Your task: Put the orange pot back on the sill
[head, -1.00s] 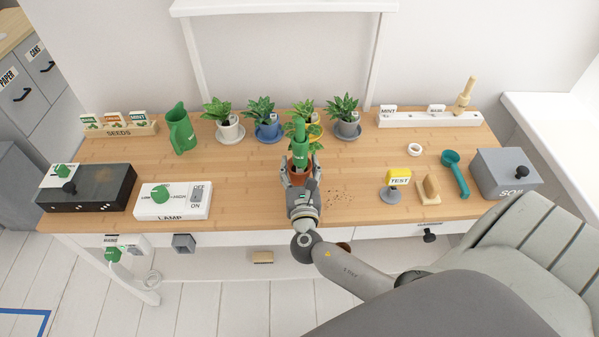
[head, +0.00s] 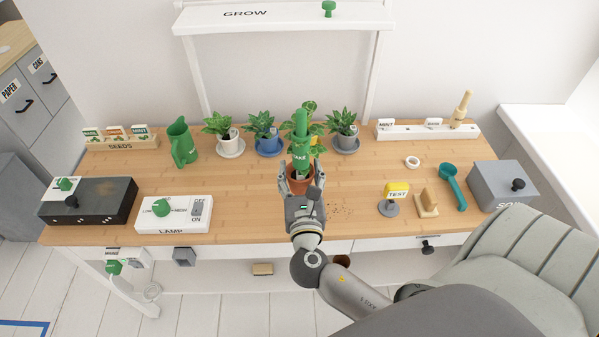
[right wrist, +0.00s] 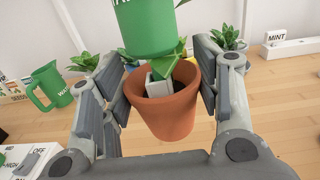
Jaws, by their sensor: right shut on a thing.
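My right gripper (head: 299,180) is shut on the orange pot (head: 302,186), which is upright over the middle of the desk. In the right wrist view the orange pot (right wrist: 165,105) sits between both fingers, with a pale block and green leaves inside. A green cylinder with white lettering (right wrist: 145,25) stands above the pot's rim and hides part of the plant; it also shows in the head view (head: 300,152). I cannot tell what supports it. No surface is labelled as the sill; a white ledge (head: 560,130) is at the right. My left gripper is out of view.
Behind the held pot stand a white pot (head: 230,147), a blue pot (head: 267,145) and a grey pot (head: 345,142); a yellow one is partly hidden. A green watering jug (head: 182,145) is left. A white shelf marked GROW (head: 285,18) rises behind. Bare desk lies left of the gripper.

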